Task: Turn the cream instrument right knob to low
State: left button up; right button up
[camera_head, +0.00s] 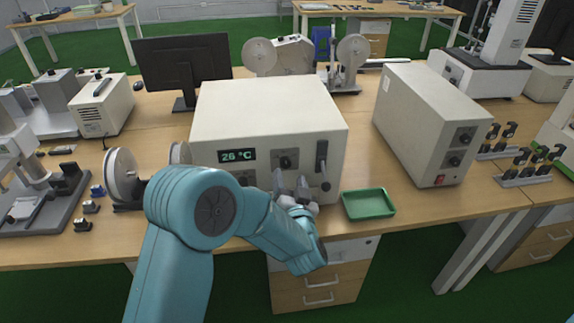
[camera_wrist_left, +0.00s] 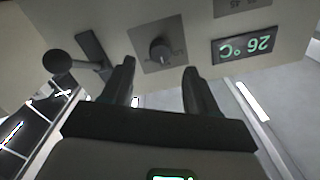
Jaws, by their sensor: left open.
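The cream instrument (camera_head: 260,108) is a large box on the bench, with a green "26 °C" display (camera_head: 237,155). A dark round knob (camera_head: 287,160) on a grey plate sits to the right of the display. A black lever (camera_head: 321,160) is further right. My left gripper (camera_head: 290,183) is open in front of the panel, just below the knob. In the left wrist view, the knob (camera_wrist_left: 160,51) shows beyond and between the two apart fingertips, with nothing held. The panel appears upside down there. The knob's exact setting is too small to read. My right gripper is out of view.
A green tray (camera_head: 368,204) lies on the bench to the right of the instrument. Another cream box (camera_head: 428,115) with two knobs and a red switch stands further right. A reel (camera_head: 122,177) is at the left, and a black monitor (camera_head: 181,64) stands behind.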

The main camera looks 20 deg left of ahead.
aim_at(286, 165)
pick_arm(q)
jog(key=x, duration=0.5)
jog(key=shift+a+p, duration=0.1)
jog(key=shift+p, duration=0.2)
jog(key=shift+c, duration=0.2)
jog(key=c, duration=1)
jog(key=shift+f+n+b, duration=0.2)
jog(key=shift+n+b, duration=0.3)
jog(key=shift+b, duration=0.3)
jog(key=n+b, duration=0.8)
jog(key=b, duration=0.3)
jog(key=shift+r+n+b, duration=0.15)
jog(key=shift+n+b, duration=1.25)
jog(key=shift+n, duration=0.2)
